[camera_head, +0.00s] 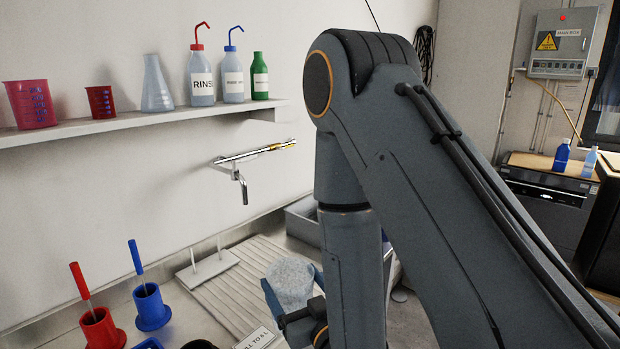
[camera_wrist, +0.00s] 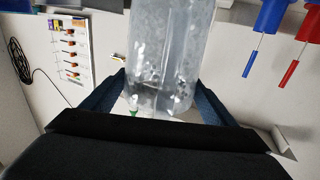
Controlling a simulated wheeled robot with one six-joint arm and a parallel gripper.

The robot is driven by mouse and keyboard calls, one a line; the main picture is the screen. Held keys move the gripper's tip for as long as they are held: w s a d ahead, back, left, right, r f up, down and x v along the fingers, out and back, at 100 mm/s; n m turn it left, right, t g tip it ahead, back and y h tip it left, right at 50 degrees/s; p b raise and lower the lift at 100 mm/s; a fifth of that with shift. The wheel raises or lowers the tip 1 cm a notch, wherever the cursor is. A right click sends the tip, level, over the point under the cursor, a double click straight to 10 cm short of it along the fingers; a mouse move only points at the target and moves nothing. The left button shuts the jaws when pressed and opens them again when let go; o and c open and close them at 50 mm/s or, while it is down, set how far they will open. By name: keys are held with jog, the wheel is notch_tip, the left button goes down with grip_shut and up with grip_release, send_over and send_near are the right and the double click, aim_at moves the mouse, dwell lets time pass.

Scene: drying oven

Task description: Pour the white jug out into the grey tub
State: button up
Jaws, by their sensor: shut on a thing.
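A whitish, cloudy jug (camera_head: 291,283) is held at the lower middle of the head view, above the sink-side counter. In the wrist view the jug (camera_wrist: 165,50) fills the space between the two dark blue fingers. My gripper (camera_head: 293,297) is shut on it; both fingers press its sides. I cannot tell its exact tilt, and its contents are not clear. A grey tub (camera_head: 302,222) stands farther back, mostly hidden behind my arm; only its left part shows and its inside is largely hidden. The jug is apart from it, nearer the camera.
A ribbed drainboard (camera_head: 240,290) with a white two-peg stand (camera_head: 207,267) lies to the left. Red (camera_head: 101,328) and blue (camera_head: 151,306) pots with handled tools stand at lower left. A wall tap (camera_head: 243,188) juts out above. A shelf (camera_head: 130,124) holds bottles and beakers.

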jog(key=shift+s, duration=0.6)
jog(key=shift+w+d+f, duration=0.35)
jog(key=shift+d, duration=0.1)
jog(key=w+d+f+m+t+h+b, duration=0.1)
jog(key=w+d+f+h, duration=0.3)
jog(key=d+f, duration=0.4)
jog(key=w+d+f+m+t+h, duration=0.1)
jog(key=w+d+f+m+h, duration=0.3)
jog(key=d, duration=1)
jog(key=shift+w+d+f+b, duration=0.15)
jog(key=shift+w+f+b, duration=0.25)
jog(key=shift+w+f, duration=1.6)
jog(key=shift+s+f, duration=0.4)
jog(key=shift+s, duration=0.15)
jog(key=shift+s+r, duration=0.45)
jog(key=shift+s, duration=0.4)
jog(key=shift+s+r, duration=0.4)
jog(key=shift+s, duration=0.45)
jog(key=shift+s+r, duration=0.45)
jog(key=shift+s, duration=0.4)
